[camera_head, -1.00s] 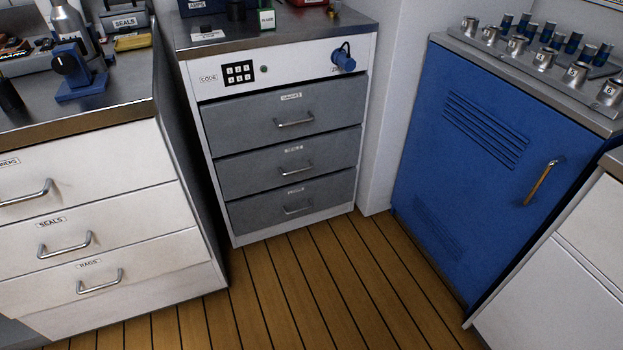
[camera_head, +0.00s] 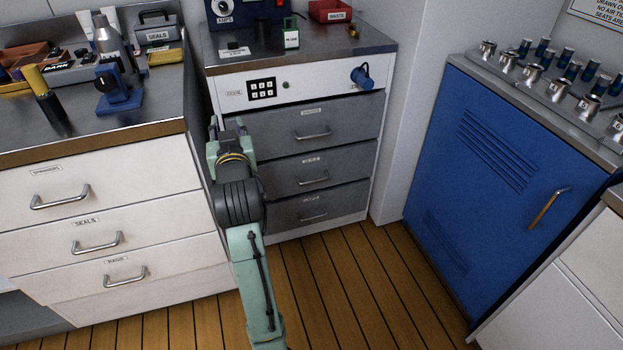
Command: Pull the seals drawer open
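The seals drawer (camera_head: 150,222) is the middle white drawer of the left cabinet, with a "SEALS" label and a silver bar handle (camera_head: 97,243). Its front is flush with the drawers above and below, so it is shut. My gripper (camera_head: 227,125) is at the far end of my green and dark grey arm, raised in front of the gap between the white cabinet and the grey drawer unit. It is up and to the right of the seals handle and apart from it. Two fingers seem to stand apart with nothing visible between them.
The drawer labelled "RAGS" (camera_head: 180,280) is below and another white drawer (camera_head: 130,175) above. The grey drawer unit (camera_head: 345,120) stands behind my arm, and a blue locker (camera_head: 490,160) is at right. The wooden floor (camera_head: 370,290) is clear. A dark cylinder (camera_head: 48,105) stands near the counter edge.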

